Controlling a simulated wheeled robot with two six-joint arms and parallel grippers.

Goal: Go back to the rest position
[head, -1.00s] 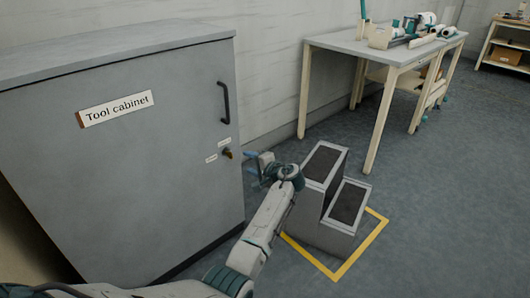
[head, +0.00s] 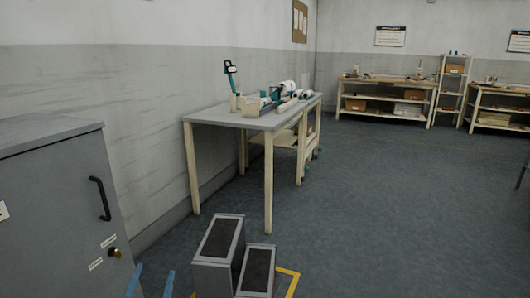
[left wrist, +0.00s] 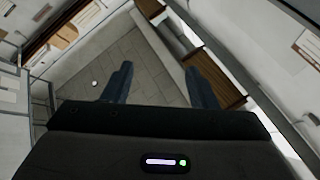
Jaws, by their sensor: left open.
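My left gripper (head: 151,283) shows only as two blue fingertips at the bottom edge of the head view, right of the grey cabinet (head: 55,215). In the left wrist view its two dark fingers (left wrist: 158,78) stand apart, with nothing between them. The rest of the left arm is out of the head view. The cabinet door has a black handle (head: 99,198) and a brass-coloured lock (head: 114,252), and it looks shut. My right gripper is not in view.
A grey two-step stool (head: 217,238) stands on the floor by a yellow floor marking (head: 291,284). A workbench (head: 225,118) with rolls and tools stands along the left wall. Shelved benches (head: 385,83) stand at the back. The floor (head: 380,210) on the right is open.

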